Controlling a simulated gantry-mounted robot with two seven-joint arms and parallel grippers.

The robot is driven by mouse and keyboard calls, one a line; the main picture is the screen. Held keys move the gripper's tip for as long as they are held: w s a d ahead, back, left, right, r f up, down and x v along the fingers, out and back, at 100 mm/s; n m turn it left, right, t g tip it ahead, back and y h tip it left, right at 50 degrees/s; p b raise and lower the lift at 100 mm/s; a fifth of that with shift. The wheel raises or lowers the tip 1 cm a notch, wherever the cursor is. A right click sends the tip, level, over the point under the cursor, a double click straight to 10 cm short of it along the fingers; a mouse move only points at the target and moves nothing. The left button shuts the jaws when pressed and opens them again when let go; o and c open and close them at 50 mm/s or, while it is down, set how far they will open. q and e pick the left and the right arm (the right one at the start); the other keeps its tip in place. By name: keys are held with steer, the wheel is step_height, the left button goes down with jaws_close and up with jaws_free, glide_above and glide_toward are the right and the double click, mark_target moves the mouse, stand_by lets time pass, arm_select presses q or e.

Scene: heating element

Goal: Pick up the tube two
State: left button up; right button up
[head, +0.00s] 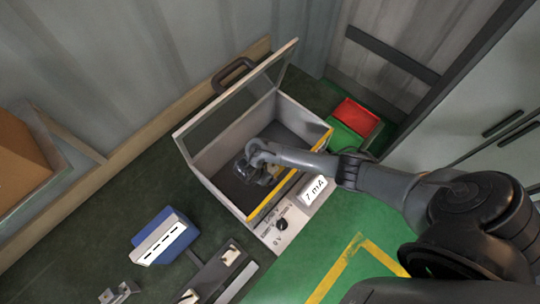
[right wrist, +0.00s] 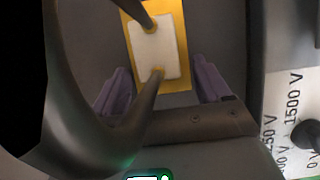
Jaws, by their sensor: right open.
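I cannot make out any object that is clearly tube two. My right gripper (head: 258,172) reaches down inside an open box (head: 211,188) with a raised clear lid (head: 240,88). In the right wrist view, the right gripper (right wrist: 153,50) is open. Its two dark, curved fingers lie over opposite edges of a white plate (right wrist: 154,45) with a yellow border. I cannot tell whether the fingertips touch the plate. Purple brackets (right wrist: 211,80) stand on either side, partly hidden on the left by a finger. My left gripper is not in view.
A panel with a dial (head: 281,224) and a "7 mA" display (head: 314,190) sits at the box's front. A blue block with a slotted white face (head: 160,243) and a dark rack (head: 213,277) lie lower left.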

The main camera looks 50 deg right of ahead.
steer(key=shift+f, duration=0.15)
steer(key=c, duration=1.3)
steer(key=shift+o, duration=0.2)
steer(key=shift+r, duration=0.2)
